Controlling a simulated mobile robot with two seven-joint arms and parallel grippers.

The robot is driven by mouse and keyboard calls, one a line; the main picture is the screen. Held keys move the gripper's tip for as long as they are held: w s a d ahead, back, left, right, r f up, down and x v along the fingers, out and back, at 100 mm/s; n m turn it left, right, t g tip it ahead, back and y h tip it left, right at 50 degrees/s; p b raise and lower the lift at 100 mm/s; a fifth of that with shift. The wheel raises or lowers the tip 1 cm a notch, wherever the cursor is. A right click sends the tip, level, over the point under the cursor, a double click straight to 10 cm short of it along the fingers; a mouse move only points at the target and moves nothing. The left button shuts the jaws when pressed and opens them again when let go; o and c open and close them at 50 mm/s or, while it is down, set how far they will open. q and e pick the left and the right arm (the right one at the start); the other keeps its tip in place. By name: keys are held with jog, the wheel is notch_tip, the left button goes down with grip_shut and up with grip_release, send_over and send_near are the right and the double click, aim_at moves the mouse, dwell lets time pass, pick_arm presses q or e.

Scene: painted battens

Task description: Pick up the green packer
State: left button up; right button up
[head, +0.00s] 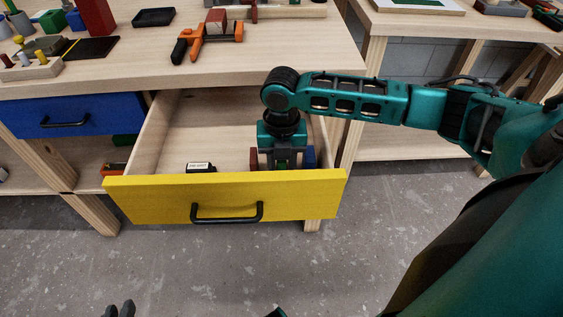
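The yellow-fronted drawer (290,197) is pulled out below the workbench. My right gripper (284,160) reaches down into its right part, behind the front panel. A green piece, seemingly the green packer (285,163), shows between its dark fingers. Whether the fingers touch it is too small to tell, and its lower part is hidden by the drawer front. A brown-red block (254,158) is close on the left of the gripper and a blue block (310,156) close on its right. My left gripper (119,309) shows only as two dark fingertips, apart, at the bottom edge.
A small black box with a white label (200,167) lies in the drawer, left of the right gripper. The drawer's left half is mostly bare. An orange clamp (208,38) and a black tray (154,17) lie on the bench top. A shut blue drawer (90,113) is at left.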

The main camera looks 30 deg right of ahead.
grip_shut()
jog(key=shift+r, duration=0.15)
